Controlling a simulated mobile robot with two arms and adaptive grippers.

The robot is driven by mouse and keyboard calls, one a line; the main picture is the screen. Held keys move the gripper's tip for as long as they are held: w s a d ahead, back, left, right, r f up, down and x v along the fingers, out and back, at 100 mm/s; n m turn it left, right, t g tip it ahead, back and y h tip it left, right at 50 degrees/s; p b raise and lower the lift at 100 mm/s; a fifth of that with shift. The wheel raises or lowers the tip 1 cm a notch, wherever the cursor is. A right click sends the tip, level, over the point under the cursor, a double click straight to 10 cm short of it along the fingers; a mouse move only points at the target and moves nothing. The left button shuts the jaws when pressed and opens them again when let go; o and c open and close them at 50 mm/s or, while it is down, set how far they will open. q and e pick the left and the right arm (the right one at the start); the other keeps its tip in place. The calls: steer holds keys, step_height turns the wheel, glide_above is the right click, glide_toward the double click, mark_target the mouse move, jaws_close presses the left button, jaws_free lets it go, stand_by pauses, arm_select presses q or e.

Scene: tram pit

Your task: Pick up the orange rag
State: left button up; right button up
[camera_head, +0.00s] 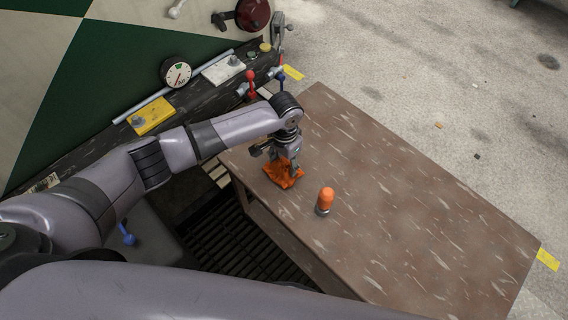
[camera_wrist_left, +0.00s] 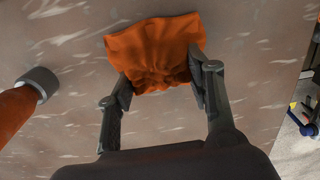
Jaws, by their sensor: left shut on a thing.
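The orange rag (camera_head: 284,176) lies crumpled on the brown table (camera_head: 400,210), near its left edge. My left gripper (camera_head: 283,163) points down over the rag from above. In the left wrist view the rag (camera_wrist_left: 150,45) sits bunched between the two fingers of my left gripper (camera_wrist_left: 163,82), which are shut on it. The rag appears to be at the table surface; I cannot tell whether any of it is lifted. My right gripper is not in view.
A dark ledge with a gauge (camera_head: 176,73) and levers (camera_head: 251,84) runs behind my arm. The table's right side is clear.

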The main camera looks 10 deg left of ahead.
mark_target(285, 162)
arm_select(q)
step_height(285, 162, up, 19)
steer(key=p, duration=0.1)
steer(key=shift+p, duration=0.3)
